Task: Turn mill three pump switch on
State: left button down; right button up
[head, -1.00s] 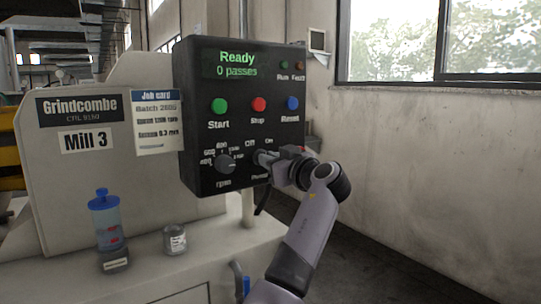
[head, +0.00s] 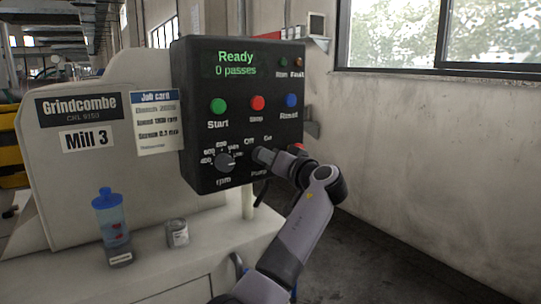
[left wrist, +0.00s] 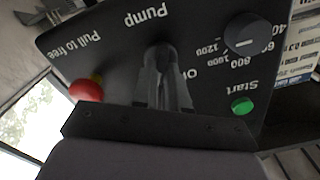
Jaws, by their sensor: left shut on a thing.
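The black control panel (head: 190,110) of Mill 3 faces me, with its display reading "Ready" and "0 passes". My left gripper (head: 259,155) is at the pump switch position low on the panel, just under the "Off" and "On" marks. In the left wrist view, my left gripper (left wrist: 163,80) has its fingers closed together right below the "Pump" label, shut on the pump switch. My right gripper is not in view.
The rpm knob (head: 225,162) is just left of the gripper. A red pull-to-free button (left wrist: 86,90) is close on its other side. Green Start (head: 218,106), red Stop (head: 257,103) and blue Reset (head: 291,101) buttons are above.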

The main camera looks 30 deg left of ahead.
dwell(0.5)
pick_arm(q)
jog(key=c, duration=1.2)
grip_release()
jog(key=shift+o, duration=0.2)
jog(key=shift+d, duration=0.15)
jog(key=v, duration=0.7)
jog(key=shift+b, duration=0.4)
